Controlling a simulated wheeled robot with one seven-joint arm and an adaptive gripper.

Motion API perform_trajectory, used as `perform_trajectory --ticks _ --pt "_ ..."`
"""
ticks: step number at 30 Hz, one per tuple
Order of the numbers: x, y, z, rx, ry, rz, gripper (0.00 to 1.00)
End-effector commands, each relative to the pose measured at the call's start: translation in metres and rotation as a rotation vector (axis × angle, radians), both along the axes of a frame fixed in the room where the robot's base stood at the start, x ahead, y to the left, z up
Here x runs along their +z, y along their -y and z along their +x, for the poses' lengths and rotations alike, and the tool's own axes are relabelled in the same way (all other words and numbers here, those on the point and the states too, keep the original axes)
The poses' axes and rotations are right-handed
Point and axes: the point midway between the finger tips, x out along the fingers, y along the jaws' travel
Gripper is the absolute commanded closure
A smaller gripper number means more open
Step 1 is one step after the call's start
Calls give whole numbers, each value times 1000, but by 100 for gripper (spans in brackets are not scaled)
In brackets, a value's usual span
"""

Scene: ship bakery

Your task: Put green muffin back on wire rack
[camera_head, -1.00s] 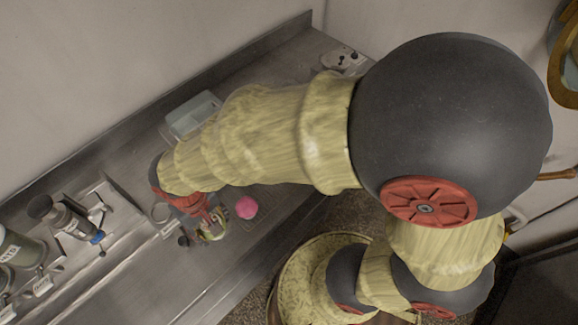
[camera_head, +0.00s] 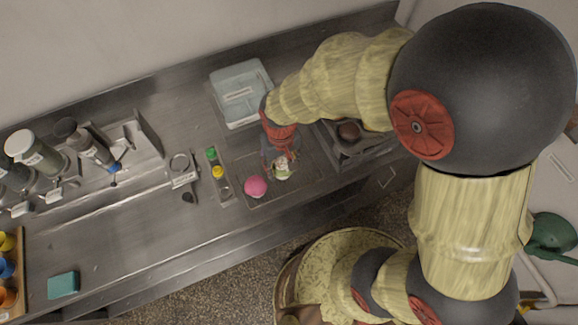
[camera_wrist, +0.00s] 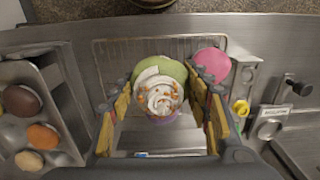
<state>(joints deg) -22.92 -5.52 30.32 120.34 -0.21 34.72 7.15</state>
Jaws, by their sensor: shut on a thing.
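The green muffin (camera_wrist: 158,88) has white swirled topping with small orange bits. It sits between the two fingers of my gripper (camera_wrist: 165,105) in the wrist view, and the gripper is shut on it. In the head view, the muffin (camera_head: 282,171) shows just below my gripper (camera_head: 279,157), over the wire rack (camera_head: 305,184). The rack also shows behind the muffin in the wrist view (camera_wrist: 112,52). Whether the muffin touches the rack I cannot tell. A pink round item (camera_head: 256,186) lies on the rack's left part.
A pale blue container (camera_head: 240,92) stands behind the rack. Small bottles with green and yellow caps (camera_head: 217,172) stand left of it. A muffin tin with several rounds (camera_wrist: 38,115) lies beside the rack. A teal block (camera_head: 63,285) lies at far left.

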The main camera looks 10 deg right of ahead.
Motion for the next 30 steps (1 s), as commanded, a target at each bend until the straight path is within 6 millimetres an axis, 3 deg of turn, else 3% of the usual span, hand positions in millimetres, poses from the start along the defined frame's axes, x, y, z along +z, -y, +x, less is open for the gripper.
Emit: perform_trajectory --ticks 1,6,14,21,30 --pt "-14 5 4 -2 -7 -3 66" --pt "-37 16 20 -1 -5 -3 66" --pt "-49 22 30 1 -4 -1 66" --pt "-81 25 33 2 -6 -2 66" --pt "-84 24 34 2 -3 -1 66"
